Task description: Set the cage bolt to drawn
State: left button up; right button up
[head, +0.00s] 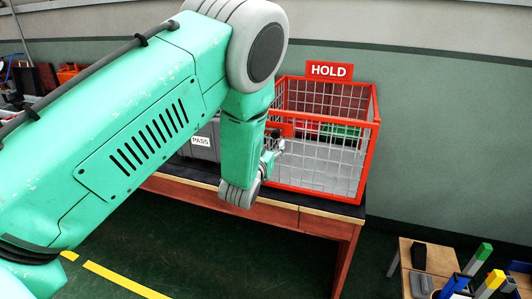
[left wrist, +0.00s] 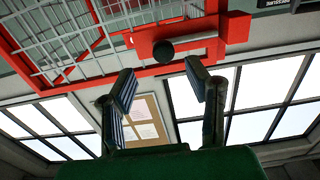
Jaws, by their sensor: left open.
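The red-framed wire cage (head: 369,150) stands on the bench under a HOLD sign. Its frame and mesh also show in the left wrist view (left wrist: 50,85). There, a red plate on the cage carries a round black knob (left wrist: 163,51), which appears to be the cage bolt's handle. My left gripper (left wrist: 160,77) is open and empty, its two fingers on either side of the line to the knob and apart from it. In the head view my left gripper (head: 277,148) is at the cage's left side, partly hidden by my arm. Bolt travel cannot be told. My right gripper is out of view.
A grey bin marked PASS (head: 201,140) stands left of the cage, mostly behind my arm. The bench's front edge (head: 320,213) runs below the cage. Open floor lies in front.

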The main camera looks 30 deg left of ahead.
pick_arm(q)
jog(key=v, duration=0.5)
jog(key=shift+s+d, duration=0.15)
jog(key=shift+d, duration=0.05)
jog(key=s+d+f+m+g+h, duration=0.1)
jog(key=s+d+f+g, duration=0.1)
jog(key=s+f+g, duration=0.55)
jog(key=s+d+f+g+h, duration=0.1)
jog(key=s+f+g, duration=0.1)
jog(key=s+f, duration=0.95)
jog(key=s+d+f+m+g+h, duration=0.1)
jog(key=s+d+f+g, duration=0.1)
jog(key=s, duration=0.7)
jog(key=s+d+f+m+g+h+b, duration=0.1)
jog(key=s+d+f+g, duration=0.2)
jog(key=s, duration=0.7)
notch_tip(320, 180, down, 4)
jog(key=shift+s+f+g, duration=0.15)
jog(key=shift+f+g, duration=0.05)
jog(key=shift+g, duration=1.05)
